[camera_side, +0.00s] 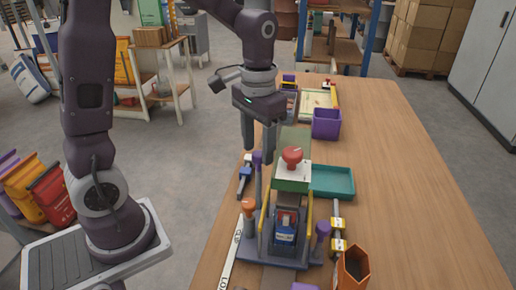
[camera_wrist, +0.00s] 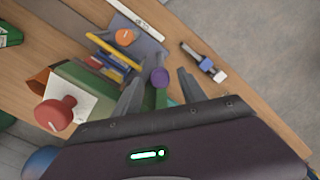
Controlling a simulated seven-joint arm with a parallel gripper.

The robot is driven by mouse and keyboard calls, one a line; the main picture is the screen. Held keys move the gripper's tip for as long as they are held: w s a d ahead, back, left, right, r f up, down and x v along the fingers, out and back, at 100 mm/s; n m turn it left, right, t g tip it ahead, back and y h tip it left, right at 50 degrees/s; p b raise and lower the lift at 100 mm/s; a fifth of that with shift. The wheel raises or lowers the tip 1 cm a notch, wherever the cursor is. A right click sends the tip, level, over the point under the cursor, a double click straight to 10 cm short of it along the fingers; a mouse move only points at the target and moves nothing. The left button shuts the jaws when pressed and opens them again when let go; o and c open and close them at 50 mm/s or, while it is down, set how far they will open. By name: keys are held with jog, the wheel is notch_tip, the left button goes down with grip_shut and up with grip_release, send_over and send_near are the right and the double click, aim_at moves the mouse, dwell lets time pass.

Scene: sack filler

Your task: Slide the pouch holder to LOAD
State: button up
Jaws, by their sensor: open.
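The sack filler has a grey base (camera_side: 265,250), a green upper block (camera_side: 291,178) and a red knob (camera_side: 292,157) on top. A blue pouch (camera_side: 285,225) stands upright at its front between yellow rails (camera_side: 265,212). My gripper (camera_side: 257,152) is open, pointing down by the filler's left side. A purple-topped post (camera_side: 258,156) is between or just beneath its fingertips; in the wrist view the purple cap (camera_wrist: 160,77) shows between the fingers, contact unclear. An orange knob (camera_side: 248,204) stands by a white strip (camera_side: 231,258) with partly hidden lettering. I cannot tell which part is the pouch holder's handle.
A second purple post (camera_side: 322,229) stands at the filler's front right. A teal tray (camera_side: 332,181), a purple bin (camera_side: 326,123) and an orange open box (camera_side: 352,268) are around it. A blue-and-black tool (camera_side: 245,176) lies left. The table's right side is clear.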

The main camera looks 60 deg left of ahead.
jog(key=shift+f, duration=0.55)
grip_shut()
jog(key=shift+r, duration=0.1)
dwell(0.9)
